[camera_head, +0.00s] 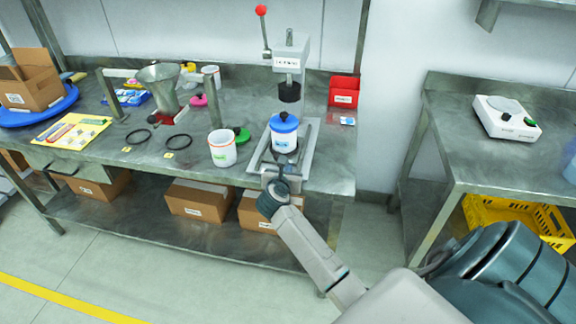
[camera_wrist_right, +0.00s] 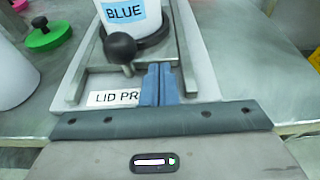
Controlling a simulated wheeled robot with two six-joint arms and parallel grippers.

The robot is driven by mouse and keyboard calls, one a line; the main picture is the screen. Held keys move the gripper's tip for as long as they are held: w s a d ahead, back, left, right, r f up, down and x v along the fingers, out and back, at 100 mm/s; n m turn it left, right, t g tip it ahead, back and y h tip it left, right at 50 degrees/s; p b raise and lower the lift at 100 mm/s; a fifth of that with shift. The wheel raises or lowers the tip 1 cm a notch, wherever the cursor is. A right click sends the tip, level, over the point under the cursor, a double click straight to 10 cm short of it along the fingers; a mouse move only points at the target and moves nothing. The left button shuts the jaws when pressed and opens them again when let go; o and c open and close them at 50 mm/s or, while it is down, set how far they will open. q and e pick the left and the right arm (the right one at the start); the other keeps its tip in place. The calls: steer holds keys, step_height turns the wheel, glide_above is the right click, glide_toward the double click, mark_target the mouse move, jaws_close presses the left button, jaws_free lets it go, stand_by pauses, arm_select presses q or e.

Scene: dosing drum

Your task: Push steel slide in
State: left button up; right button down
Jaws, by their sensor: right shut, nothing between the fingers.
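The lid press (camera_head: 291,62) stands at the right end of the long bench, its red-knobbed lever up. Its steel slide (camera_wrist_right: 152,57) lies between the rails of the press base, with a black ball knob (camera_wrist_right: 121,47) at its front. A white tub with a blue lid (camera_head: 284,133) stands on the slide under the black press head; its BLUE label (camera_wrist_right: 126,12) shows in the wrist view. My right gripper (camera_wrist_right: 160,78) is shut and empty, its fingertips just beside the knob at the slide's front; contact is unclear. It partly hides the slide in the head view (camera_head: 273,178). My left gripper is not in view.
An open white tub (camera_head: 222,148) and a green knobbed lid (camera_head: 241,134) stand left of the press. A red bin (camera_head: 344,91) is behind right. A funnel (camera_head: 159,85) and black rings lie further left. A scale (camera_head: 507,117) sits on the right bench, across a gap.

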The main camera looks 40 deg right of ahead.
mark_target(292, 156)
steer(key=shift+w+d, duration=0.25)
steer(key=shift+d, duration=0.05)
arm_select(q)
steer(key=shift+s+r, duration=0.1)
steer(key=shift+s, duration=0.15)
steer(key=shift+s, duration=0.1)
arm_select(e)
steer(key=shift+w+d, duration=0.1)
steer(key=w+d, duration=0.2)
steer(key=d, duration=0.1)
steer(key=shift+w+b, duration=0.3)
steer(key=shift+b, duration=0.1)
steer(key=shift+w+d, duration=0.2)
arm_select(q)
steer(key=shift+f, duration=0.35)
